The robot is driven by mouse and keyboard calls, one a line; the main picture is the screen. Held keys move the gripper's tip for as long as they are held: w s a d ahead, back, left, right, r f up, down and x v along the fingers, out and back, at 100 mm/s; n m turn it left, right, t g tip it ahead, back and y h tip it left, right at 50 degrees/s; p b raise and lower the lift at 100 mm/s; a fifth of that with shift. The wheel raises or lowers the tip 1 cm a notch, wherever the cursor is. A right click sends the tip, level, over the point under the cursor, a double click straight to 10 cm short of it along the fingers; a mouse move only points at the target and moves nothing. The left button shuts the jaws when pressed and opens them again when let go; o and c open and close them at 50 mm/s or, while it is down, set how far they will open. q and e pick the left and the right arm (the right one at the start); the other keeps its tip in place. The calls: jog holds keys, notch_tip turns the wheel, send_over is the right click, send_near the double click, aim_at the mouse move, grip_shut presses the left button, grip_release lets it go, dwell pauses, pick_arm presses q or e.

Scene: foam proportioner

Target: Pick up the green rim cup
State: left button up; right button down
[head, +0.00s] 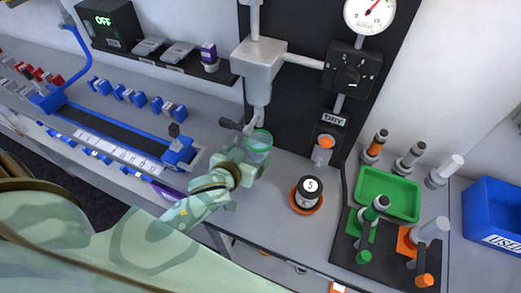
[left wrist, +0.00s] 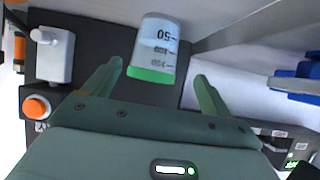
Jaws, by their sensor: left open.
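The green rim cup (head: 259,147) is clear, with a green band at its top, and stands upright under the grey dispenser's nozzle in the head view. In the left wrist view the cup (left wrist: 158,42) shows dark graduation marks and appears upside down. My left gripper (head: 249,164) is at the near side of the cup and partly hides its lower part. Its two fingers (left wrist: 158,84) are spread apart in the left wrist view, with the cup ahead between their lines. No contact with the cup is visible. My right gripper is not in view.
The grey dispenser (head: 259,60) hangs just above the cup, with a black handle beside it. A black jar marked 5 (head: 308,193) stands in an orange dish to the right. A green tray (head: 388,194) and several bottles are farther right. Blue racks (head: 120,137) lie left.

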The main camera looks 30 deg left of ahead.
aim_at(264, 143)
pick_arm(q)
jog(key=shift+x, duration=0.9)
jog(key=x, duration=0.1)
jog(key=b+x, duration=0.1)
jog(key=x, duration=0.1)
jog(key=b+x, duration=0.1)
jog(key=shift+w+d+f, duration=0.25)
jog(key=shift+d, duration=0.1)
jog(key=shift+w+f, duration=0.1)
jog(key=shift+w, duration=0.2)
jog(key=shift+c, duration=1)
jog(key=c, duration=0.9)
